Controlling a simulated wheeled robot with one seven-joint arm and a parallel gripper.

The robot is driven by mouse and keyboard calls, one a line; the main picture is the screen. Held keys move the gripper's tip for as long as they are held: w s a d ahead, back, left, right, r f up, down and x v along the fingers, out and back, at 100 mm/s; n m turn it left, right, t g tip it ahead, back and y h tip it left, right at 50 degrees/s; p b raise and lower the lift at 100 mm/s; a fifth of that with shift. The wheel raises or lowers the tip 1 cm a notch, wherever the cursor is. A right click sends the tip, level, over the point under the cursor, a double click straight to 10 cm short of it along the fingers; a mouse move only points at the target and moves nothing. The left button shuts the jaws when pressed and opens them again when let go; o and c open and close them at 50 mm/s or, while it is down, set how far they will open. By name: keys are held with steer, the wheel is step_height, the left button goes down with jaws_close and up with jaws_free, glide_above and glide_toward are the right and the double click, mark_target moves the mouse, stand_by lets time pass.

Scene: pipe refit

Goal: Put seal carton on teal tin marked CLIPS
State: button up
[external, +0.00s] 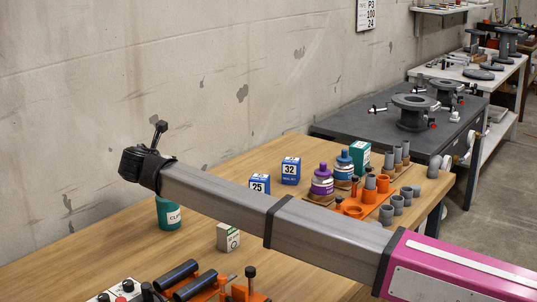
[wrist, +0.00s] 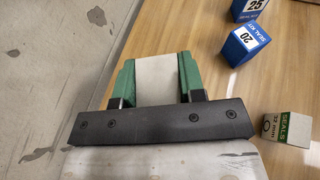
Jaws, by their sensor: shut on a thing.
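In the wrist view my gripper (wrist: 158,82) has its green fingers shut on a plain off-white, flat-faced thing (wrist: 157,78). No label on it shows, so I cannot tell which item it is. In the external view the black wrist end of my arm is above and a little left of the teal tin marked CLIPS (external: 168,216); the fingers and the held thing are hidden there. The tin stands on the table, its top partly hidden by my arm. A white and green carton marked SEALS, 32 mm (wrist: 285,128), stands on the table; it also shows in the external view (external: 228,238).
Blue boxes marked 25 (external: 259,184) and 32 (external: 291,170) stand behind my arm. A blue seal kit box marked 20 (wrist: 244,44) shows in the wrist view. Bottles and an orange holder (external: 352,209) are at right. Orange fixtures with dark pipes (external: 190,280) are in front.

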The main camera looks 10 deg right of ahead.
steer(key=shift+f, duration=1.65)
steer(key=shift+f, duration=0.1)
steer(key=o, duration=0.9)
steer(key=shift+s, duration=0.1)
steer(key=v, duration=1.2)
